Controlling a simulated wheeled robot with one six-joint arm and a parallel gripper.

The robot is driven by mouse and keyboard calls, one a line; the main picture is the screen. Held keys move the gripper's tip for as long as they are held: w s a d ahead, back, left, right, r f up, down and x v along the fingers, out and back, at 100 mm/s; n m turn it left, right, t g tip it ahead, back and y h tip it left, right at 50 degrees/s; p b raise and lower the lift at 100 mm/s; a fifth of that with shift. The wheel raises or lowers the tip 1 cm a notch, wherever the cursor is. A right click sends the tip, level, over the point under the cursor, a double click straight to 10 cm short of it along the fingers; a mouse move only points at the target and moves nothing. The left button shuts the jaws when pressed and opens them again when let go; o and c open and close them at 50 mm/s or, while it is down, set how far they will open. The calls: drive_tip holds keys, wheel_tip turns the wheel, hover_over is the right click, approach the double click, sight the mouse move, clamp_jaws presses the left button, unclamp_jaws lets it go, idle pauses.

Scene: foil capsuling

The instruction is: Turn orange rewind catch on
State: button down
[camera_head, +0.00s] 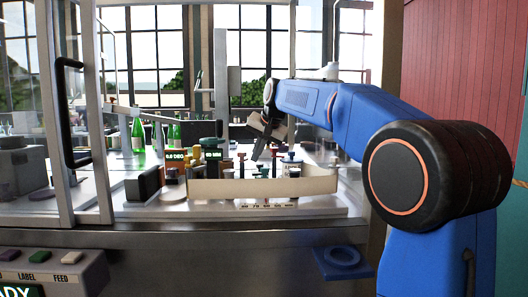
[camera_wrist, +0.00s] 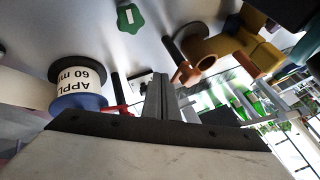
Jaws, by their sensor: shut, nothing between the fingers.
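In the wrist view an orange part (camera_wrist: 192,70) with a rounded end and a dark knob lies just beyond my fingertips, beside a yellow block. I take it to be the rewind catch, but its setting cannot be told. My gripper (camera_wrist: 160,92) is shut and empty, with its fingers pointing toward the machine bed; the fingertips look close to the orange part, and contact cannot be told.
A pale low wall (camera_head: 262,189) runs along the front of the bed. Green bottles (camera_head: 138,134) and a framed glass door (camera_head: 75,115) are at left.

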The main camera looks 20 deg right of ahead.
drive_tip(key=shift+w+a, duration=0.5)
drive_tip(key=shift+a, duration=0.1)
drive_tip(key=shift+w+d+n+y, duration=0.15)
drive_tip(key=shift+w+n+y, duration=0.2)
drive_tip(key=shift+n+y, duration=0.45)
drive_tip(key=shift+w+a+n+g+y, duration=0.35)
drive_tip(key=shift+w+n+g+y, duration=0.3)
drive_tip(key=shift+n, duration=0.85)
drive_tip(key=shift+w+a+n+g+y, duration=0.35)
drive_tip(key=shift+w+n+g+y, duration=0.3)
drive_tip(key=shift+n, duration=0.85)
drive_tip(key=shift+w+a+n+g+y, duration=0.45)
drive_tip(key=shift+w+n+g, duration=0.3)
drive_tip(key=shift+n, duration=0.75)
